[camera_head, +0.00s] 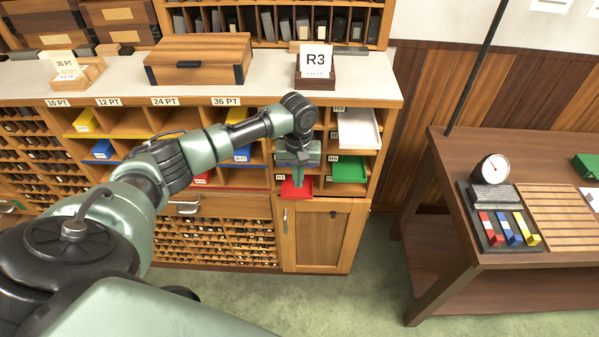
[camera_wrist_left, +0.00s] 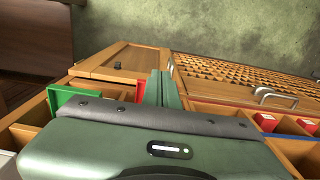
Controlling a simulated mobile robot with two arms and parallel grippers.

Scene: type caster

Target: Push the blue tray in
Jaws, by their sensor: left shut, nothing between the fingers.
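No blue tray shows clearly in either view; my left arm and gripper cover part of the tray slots. My left gripper (camera_head: 298,178) is shut and empty, pointing down in front of the slots. A red tray (camera_head: 294,190) sticks out just behind and below its fingers. A green tray (camera_head: 348,169) and a white tray (camera_head: 358,129) stick out to the right of it. In the left wrist view the closed fingers (camera_wrist_left: 162,88) show beside the green tray (camera_wrist_left: 70,100), with a piece of red (camera_wrist_left: 139,92) next to them. My right gripper is not in view.
A cabinet door (camera_head: 322,236) lies below the slots. A drawer handle (camera_head: 187,207) sticks out at the left. An R3 card (camera_head: 316,58) stands on the counter above. A wooden table (camera_head: 450,190) stands at the right. Green floor (camera_head: 340,300) is clear in front.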

